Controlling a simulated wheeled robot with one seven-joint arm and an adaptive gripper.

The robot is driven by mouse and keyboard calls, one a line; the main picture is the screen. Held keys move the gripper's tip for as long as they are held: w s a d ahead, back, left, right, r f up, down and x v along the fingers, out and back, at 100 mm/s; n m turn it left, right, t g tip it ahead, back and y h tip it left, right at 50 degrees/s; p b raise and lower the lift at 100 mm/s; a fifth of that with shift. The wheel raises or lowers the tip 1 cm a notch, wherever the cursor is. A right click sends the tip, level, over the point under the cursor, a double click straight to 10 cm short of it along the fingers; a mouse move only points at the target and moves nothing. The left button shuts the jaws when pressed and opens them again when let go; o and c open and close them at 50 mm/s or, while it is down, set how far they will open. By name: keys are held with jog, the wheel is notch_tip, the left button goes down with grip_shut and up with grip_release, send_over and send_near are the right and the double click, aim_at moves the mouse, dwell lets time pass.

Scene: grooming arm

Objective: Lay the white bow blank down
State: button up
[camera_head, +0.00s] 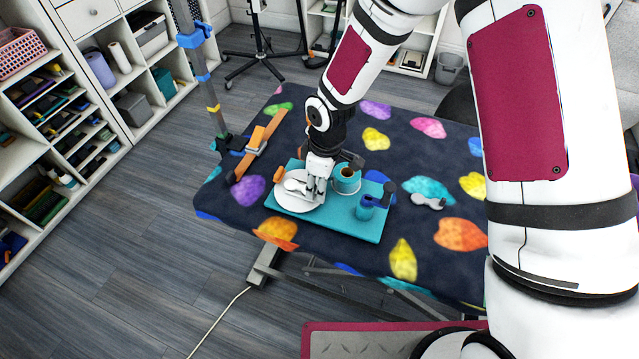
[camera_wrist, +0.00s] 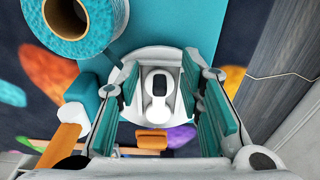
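In the head view my gripper (camera_head: 316,190) points down over a round white plate (camera_head: 298,204) on the teal tray (camera_head: 350,226). A white end of a piece (camera_head: 294,185) shows beside the fingers there. Whether the blank touches the plate cannot be told.
A teal roll with a tan core (camera_head: 346,180) and a blue cup-like item (camera_head: 366,208) stand on the tray right of the plate. A grey bow-shaped piece (camera_head: 428,202) lies on the patterned table (camera_head: 330,250).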

notch_tip(320, 180, up, 12)
jog(key=d, duration=0.1)
jog(key=shift+s, duration=0.2)
dwell(0.6)
jog(key=s+d+r+m+t+h, duration=0.1)
jog(key=s+d+r+m, duration=0.2)
jog(key=d+r, duration=0.35)
jog(key=s+d+r+m+t+h, duration=0.1)
jog(key=s+d+r+m, duration=0.25)
jog(key=d+r, duration=0.35)
jog(key=s+d+r+m+t, duration=0.1)
jog(key=s+d+r+m, duration=0.2)
jog(key=s, duration=0.4)
jog(key=s+d+r+m+t+y, duration=0.1)
jog(key=s+d+r+m, duration=0.1)
jog(key=s+r+m, duration=0.3)
jog(key=s, duration=0.3)
jog(key=shift+s+d, duration=0.3)
jog(key=shift+d, duration=0.1)
